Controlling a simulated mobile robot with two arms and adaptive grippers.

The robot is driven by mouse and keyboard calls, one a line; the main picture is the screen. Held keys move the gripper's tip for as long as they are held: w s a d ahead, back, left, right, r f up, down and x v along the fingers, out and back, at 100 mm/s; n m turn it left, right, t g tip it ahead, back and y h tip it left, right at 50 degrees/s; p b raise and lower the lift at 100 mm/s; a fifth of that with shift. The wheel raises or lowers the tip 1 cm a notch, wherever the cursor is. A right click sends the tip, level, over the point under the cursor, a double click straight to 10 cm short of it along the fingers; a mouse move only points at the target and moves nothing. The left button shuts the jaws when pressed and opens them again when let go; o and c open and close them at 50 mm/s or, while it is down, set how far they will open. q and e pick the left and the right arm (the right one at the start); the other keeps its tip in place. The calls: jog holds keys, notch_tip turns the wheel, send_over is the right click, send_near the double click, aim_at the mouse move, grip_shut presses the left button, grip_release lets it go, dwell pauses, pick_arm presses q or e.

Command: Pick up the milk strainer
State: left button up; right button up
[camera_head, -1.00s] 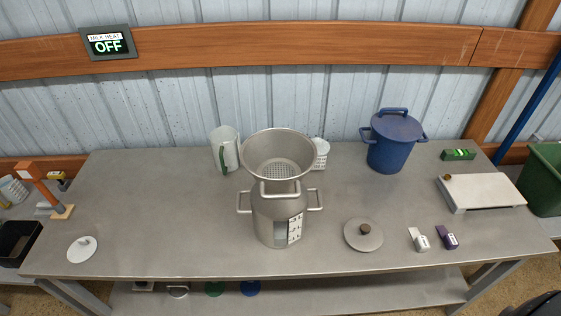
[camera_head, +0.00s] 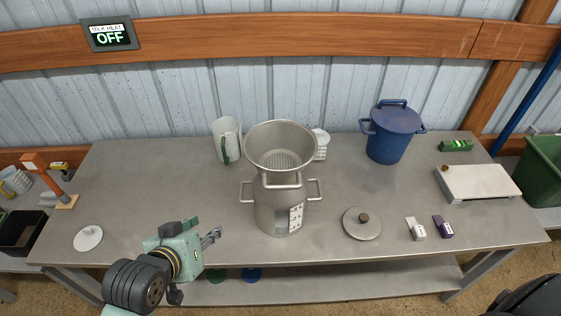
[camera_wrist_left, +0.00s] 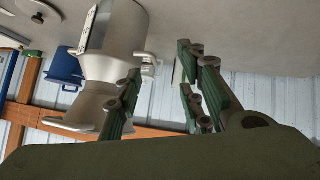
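The milk strainer (camera_head: 281,143) is a wide metal bowl with a perforated bottom, sitting on top of the metal milk can (camera_head: 279,213) at the middle of the table. In the left wrist view, which is upside down, the strainer (camera_wrist_left: 78,118) flares out below the can (camera_wrist_left: 118,42). My left gripper (camera_head: 214,237) is near the table's front edge, left of and in front of the can, apart from both. Its fingers (camera_wrist_left: 160,72) are spread with nothing between them. My right gripper is not in view.
A white jug (camera_head: 225,140) and a white cup (camera_head: 320,144) stand behind the strainer. A blue lidded pot (camera_head: 388,144) is at the back right. A grey lid (camera_head: 361,224) lies right of the can; a white lid (camera_head: 88,238) lies at the left. The left table area is mostly clear.

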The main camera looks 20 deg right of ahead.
aim_at(248, 150)
pick_arm(q)
jog(key=w+d+r+m+t+h, duration=0.15)
jog(key=w+d+r+h, duration=0.25)
jog(key=w+d+r, duration=0.7)
jog(key=p+x, duration=0.2)
jog(key=x, duration=0.4)
jog(key=shift+w+a+f+p, duration=0.1)
jog(key=shift+w+p, duration=0.1)
jog(key=shift+p, duration=0.1)
jog(key=shift+w+d+f, duration=0.25)
jog(key=shift+w, duration=0.1)
jog(key=shift+c, duration=0.6)
grip_shut()
jog(key=shift+f, duration=0.1)
jog(key=shift+s+f, duration=0.1)
jog(key=shift+s, duration=0.05)
